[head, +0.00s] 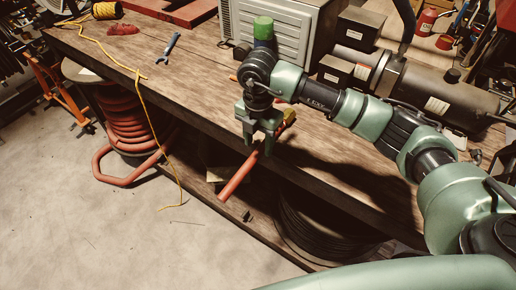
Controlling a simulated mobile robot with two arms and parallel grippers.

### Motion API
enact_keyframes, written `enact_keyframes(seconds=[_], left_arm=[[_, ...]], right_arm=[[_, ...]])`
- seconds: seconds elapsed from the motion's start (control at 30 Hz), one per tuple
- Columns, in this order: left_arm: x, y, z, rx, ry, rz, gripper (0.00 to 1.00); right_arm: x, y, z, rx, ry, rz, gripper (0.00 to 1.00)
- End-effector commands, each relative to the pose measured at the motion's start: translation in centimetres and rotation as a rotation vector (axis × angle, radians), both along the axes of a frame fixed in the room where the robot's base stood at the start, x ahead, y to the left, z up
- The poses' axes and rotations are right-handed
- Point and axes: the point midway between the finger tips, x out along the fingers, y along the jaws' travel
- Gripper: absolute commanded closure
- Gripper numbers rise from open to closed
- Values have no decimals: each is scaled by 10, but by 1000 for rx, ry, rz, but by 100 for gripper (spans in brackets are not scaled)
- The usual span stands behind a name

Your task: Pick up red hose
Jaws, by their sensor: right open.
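A short, straight red hose (238,178) sticks out past the front edge of the workbench (190,85), slanting down to the left. The gripper points down over the bench's front edge, right at the hose's upper part. Its fingers are open; I cannot tell whether they are around the hose or just above it. A small yellow and red piece (289,116) shows just right of the gripper; I cannot tell whether it belongs to the hose. My left gripper is not in view.
A thick red hose coil (128,125) is at left. The floor (80,220) is mostly clear.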

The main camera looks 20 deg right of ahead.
Motion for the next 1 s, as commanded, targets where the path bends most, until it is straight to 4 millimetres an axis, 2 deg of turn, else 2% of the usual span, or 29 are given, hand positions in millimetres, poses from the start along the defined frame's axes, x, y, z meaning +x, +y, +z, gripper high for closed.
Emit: enact_keyframes(seconds=[0.03, 0.2, 0.47, 0.63, 0.67, 1.0], left_arm=[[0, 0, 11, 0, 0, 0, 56], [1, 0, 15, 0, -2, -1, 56], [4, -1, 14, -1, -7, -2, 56], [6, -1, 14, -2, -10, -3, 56], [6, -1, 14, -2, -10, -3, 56], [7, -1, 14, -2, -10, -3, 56]], right_arm=[[-3, 1, -4, -2, 5, 0, 52], [-2, 1, -26, 0, 3, 1, 52], [-1, 1, -30, 2, 0, 2, 52], [-1, 2, -30, 2, 0, 2, 96], [-1, 2, -30, 2, 0, 2, 100], [-1, 2, -28, 3, -2, 2, 100]])
